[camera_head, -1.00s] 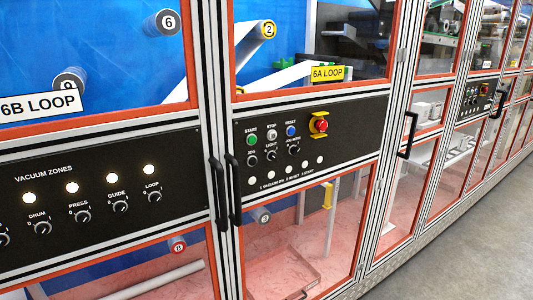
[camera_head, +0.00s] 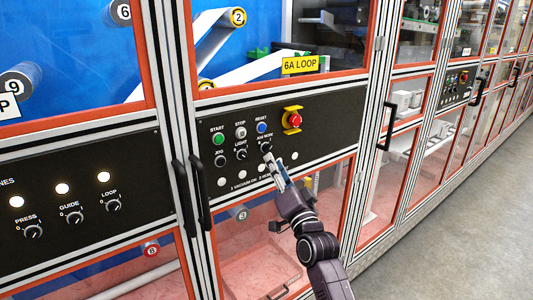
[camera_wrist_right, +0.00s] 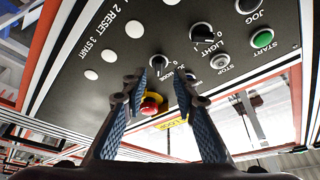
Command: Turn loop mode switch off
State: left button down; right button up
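A black panel under the yellow 6A LOOP sign carries a row of small black rotary knobs. The right-hand knob (camera_head: 265,147) has a label ending in MODE; its first word is too small to read surely. It shows upside down in the right wrist view (camera_wrist_right: 158,63). My right gripper (camera_head: 277,172) is in front of the panel, just below and right of this knob. In the right wrist view my right gripper (camera_wrist_right: 159,84) is open and empty, with the knob seen between and beyond its fingertips. I see no contact. My left gripper is not in view.
The LIGHT knob (camera_head: 241,155) and JOG knob (camera_head: 221,160) sit left of it. A red emergency stop (camera_head: 293,120) in a yellow guard is up and right. Black door handles (camera_head: 201,191) stick out at left. Open floor (camera_head: 450,230) lies at right.

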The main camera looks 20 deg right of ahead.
aim_at(268, 151)
jog(key=shift+p+x, duration=0.45)
jog(key=shift+x, duration=2)
jog(key=shift+d+f, duration=0.1)
jog(key=shift+f, duration=0.05)
grip_shut()
